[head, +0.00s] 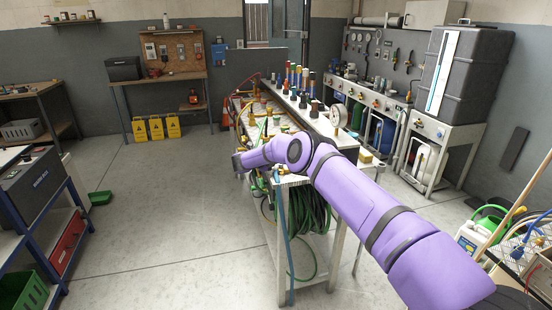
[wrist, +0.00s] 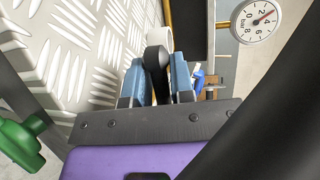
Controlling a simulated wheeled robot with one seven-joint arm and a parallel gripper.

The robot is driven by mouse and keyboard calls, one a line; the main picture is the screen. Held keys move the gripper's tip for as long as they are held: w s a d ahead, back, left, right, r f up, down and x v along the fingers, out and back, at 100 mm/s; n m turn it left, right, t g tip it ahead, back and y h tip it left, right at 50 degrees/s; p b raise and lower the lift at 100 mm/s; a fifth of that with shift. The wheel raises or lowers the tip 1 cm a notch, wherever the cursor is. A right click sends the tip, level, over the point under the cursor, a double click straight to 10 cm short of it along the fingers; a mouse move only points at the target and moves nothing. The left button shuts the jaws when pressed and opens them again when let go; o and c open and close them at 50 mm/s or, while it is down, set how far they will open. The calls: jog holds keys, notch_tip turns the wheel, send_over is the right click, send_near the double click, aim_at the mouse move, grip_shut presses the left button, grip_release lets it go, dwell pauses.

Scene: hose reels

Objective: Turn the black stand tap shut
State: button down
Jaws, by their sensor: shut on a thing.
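My gripper (wrist: 157,78) has its two blue fingers on either side of a rounded black part (wrist: 155,57), which I take to be the handle of the black stand tap. The fingers are shut on it. A pale round piece shows just beyond it, and the rest of the tap is hidden by the fingers and the gripper body. In the head view my purple arm reaches over the bench, with the gripper end (head: 239,164) at its left side. I cannot make out the tap there.
A pressure gauge (wrist: 262,20) stands to the right in the wrist view; a green handle (wrist: 22,142) is at the left, near a tread-plate surface (wrist: 100,55). In the head view, several bottles and fittings crowd the bench behind my arm, and a coiled green hose (head: 308,212) hangs below. The floor (head: 180,215) left is clear.

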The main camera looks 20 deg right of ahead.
jog(key=shift+d, duration=0.1)
dwell(0.3)
jog(key=c, duration=1.1)
grip_release()
jog(key=v, duration=1)
jog(key=shift+s+a+r, duration=0.1)
jog(key=shift+a, duration=0.3)
